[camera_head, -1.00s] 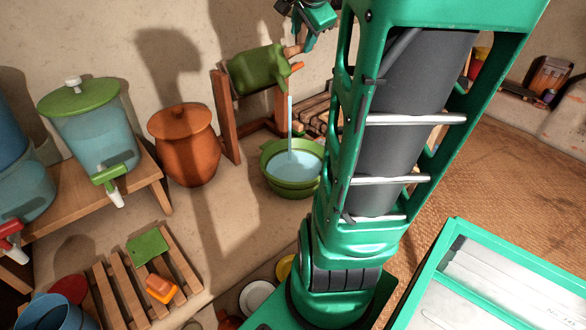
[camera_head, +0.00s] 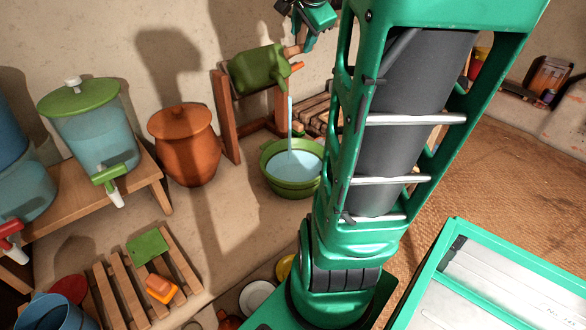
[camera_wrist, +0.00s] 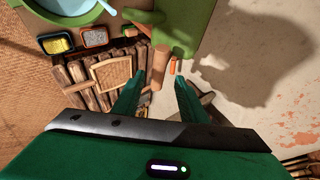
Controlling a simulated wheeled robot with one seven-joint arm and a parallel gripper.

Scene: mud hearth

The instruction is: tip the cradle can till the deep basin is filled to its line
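The cradle can (camera_head: 257,72) is a green can hung tilted in a wooden stand (camera_head: 226,120), with a wooden handle (camera_head: 293,50) at its upper right. A thin stream of water falls from it into the deep basin (camera_head: 292,190), a green bowl holding pale blue water; I cannot make out its line. In the wrist view the basin (camera_wrist: 88,20) and stream show at the top left, the can (camera_wrist: 186,25) at the top. My gripper (camera_wrist: 160,77) has its fingers apart, with the handle (camera_wrist: 160,66) between or just beyond the tips; contact is unclear.
A clay pot (camera_head: 184,145) stands left of the stand. A water dispenser (camera_head: 92,130) sits on a wooden bench (camera_head: 150,180). A slatted rack (camera_head: 120,285) lies at the lower left, firewood (camera_head: 315,112) behind the basin. My arm hides the area right of the basin.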

